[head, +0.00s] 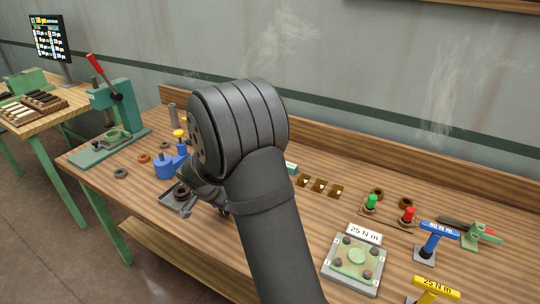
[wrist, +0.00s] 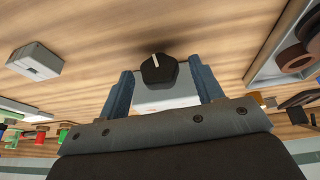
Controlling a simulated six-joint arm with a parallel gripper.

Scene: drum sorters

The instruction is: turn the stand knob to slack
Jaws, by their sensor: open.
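A dark faceted knob (wrist: 160,70) with a white pointer line shows in the wrist view. The line points up and slightly left in the picture. A pale block (wrist: 165,100) shows just below the knob, partly hidden by my gripper. My gripper (wrist: 163,76) is open, with one blue-grey finger on each side of the knob. Narrow gaps seem to remain, but I cannot tell whether either finger touches it. No scale or label around the knob is readable.
A plate labelled 25 N m (head: 345,283) and blue and yellow tools stand right. In the wrist view a grey box (wrist: 35,61) lies left.

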